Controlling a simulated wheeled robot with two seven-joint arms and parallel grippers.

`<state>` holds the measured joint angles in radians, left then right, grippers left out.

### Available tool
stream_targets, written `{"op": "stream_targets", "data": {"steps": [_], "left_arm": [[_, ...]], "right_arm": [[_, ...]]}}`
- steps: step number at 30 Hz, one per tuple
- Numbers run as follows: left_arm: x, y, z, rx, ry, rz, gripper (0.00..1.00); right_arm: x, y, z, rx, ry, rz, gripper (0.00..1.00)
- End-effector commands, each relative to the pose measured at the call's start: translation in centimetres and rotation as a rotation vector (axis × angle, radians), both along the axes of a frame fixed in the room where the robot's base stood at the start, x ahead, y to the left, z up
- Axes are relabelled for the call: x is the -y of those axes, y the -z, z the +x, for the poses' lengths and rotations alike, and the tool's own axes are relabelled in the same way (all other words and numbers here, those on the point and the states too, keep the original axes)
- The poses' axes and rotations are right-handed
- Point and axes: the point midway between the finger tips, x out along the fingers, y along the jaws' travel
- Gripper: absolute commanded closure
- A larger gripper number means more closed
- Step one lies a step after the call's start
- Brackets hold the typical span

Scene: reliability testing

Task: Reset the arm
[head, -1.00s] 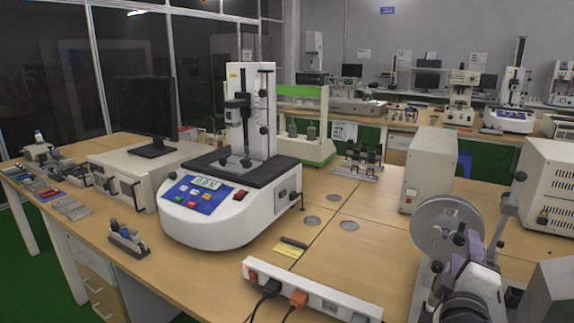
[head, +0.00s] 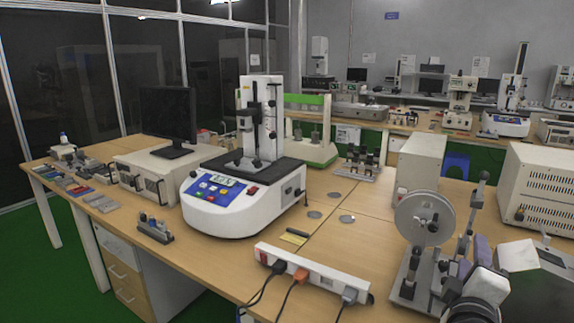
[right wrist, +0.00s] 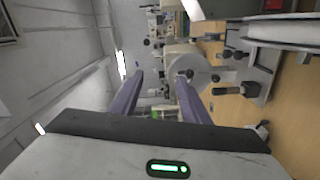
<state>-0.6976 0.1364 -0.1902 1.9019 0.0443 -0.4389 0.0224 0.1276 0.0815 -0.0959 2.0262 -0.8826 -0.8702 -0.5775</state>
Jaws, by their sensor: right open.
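My right gripper (head: 474,259) shows at the lower right of the head view, with purple fingers and a pale body. It is beside the grey wheel-shaped device (head: 425,218) at the right of the bench. In the right wrist view the two purple fingers of my right gripper (right wrist: 160,78) stand apart with nothing between them. That view is turned sideways, with the wheel device (right wrist: 188,72) past the fingertips. Whether the gripper is above the bench or past its edge is hard to tell. My left gripper is not in view.
The wooden bench (head: 225,260) holds a white tester with a blue panel (head: 220,187), a power strip (head: 312,272), a monitor (head: 167,115) and a beige box (head: 420,165). A large vented cabinet (head: 548,190) stands at the right. Green floor shows at the left.

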Motion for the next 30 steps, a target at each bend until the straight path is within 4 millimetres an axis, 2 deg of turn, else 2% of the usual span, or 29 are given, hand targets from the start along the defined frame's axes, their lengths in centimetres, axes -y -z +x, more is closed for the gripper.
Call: {"op": "stream_targets", "data": {"steps": [5, 11, 17, 20, 24, 27, 30], "left_arm": [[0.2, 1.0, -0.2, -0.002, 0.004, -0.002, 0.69], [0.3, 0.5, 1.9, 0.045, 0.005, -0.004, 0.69], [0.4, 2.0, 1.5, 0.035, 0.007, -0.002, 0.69], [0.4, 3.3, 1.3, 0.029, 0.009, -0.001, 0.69], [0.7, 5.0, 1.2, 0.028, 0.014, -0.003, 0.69], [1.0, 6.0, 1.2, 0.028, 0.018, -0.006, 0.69], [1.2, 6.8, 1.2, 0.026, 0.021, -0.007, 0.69]], "right_arm": [[-1.4, 4.9, -0.4, -0.039, -0.060, 0.079, 0.58], [-3.5, 10.7, -1.3, -0.085, -0.130, 0.195, 0.58], [-6.2, 18.4, -3.6, -0.154, -0.201, 0.367, 0.58], [-8.4, 24.1, -6.0, -0.207, -0.239, 0.505, 0.58], [-12.0, 32.9, -11.3, -0.295, -0.264, 0.770, 0.58], [-14.5, 38.2, -15.8, -0.353, -0.249, 0.970, 0.58], [-16.7, 42.2, -20.2, -0.398, -0.213, 1.152, 0.58]]}}
